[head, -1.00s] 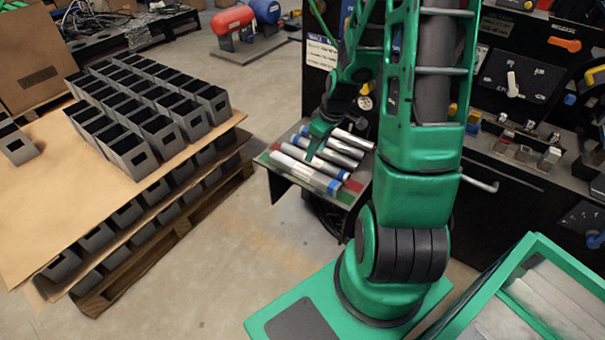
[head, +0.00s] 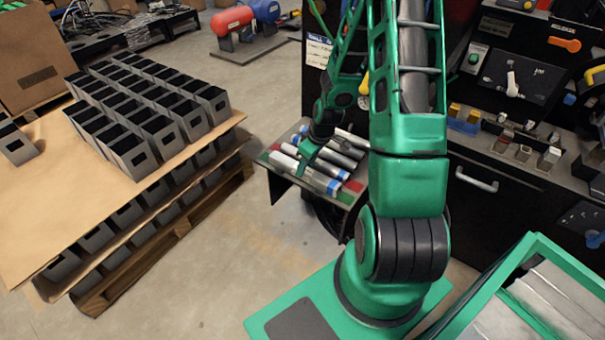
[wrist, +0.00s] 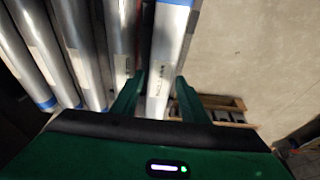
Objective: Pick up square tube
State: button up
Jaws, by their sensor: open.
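Several long silvery tubes lie side by side on a small stand (head: 275,162). The front tube (head: 296,168) has blue bands near its right end. In the wrist view, the rightmost tube (wrist: 172,35) lies between the two green fingers of my gripper (wrist: 159,80); more tubes (wrist: 75,45) lie to its left. My gripper (head: 313,150) is over the tubes in the head view and hides part of them. Its fingers are open, one on each side of the rightmost tube. I cannot tell whether they touch it.
Dark square-section open boxes (head: 150,115) stand in rows on a cardboard-topped pallet (head: 40,205) at the left. A black machine (head: 505,195) with knobs and a handle stands on the right. A green bin (head: 490,290) with flat grey pieces is at bottom right. Floor is clear between pallet and stand.

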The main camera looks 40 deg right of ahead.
jog(key=shift+w+f, duration=0.2)
jog(key=shift+f, duration=0.5)
grip_shut()
jog(key=shift+r, duration=0.1)
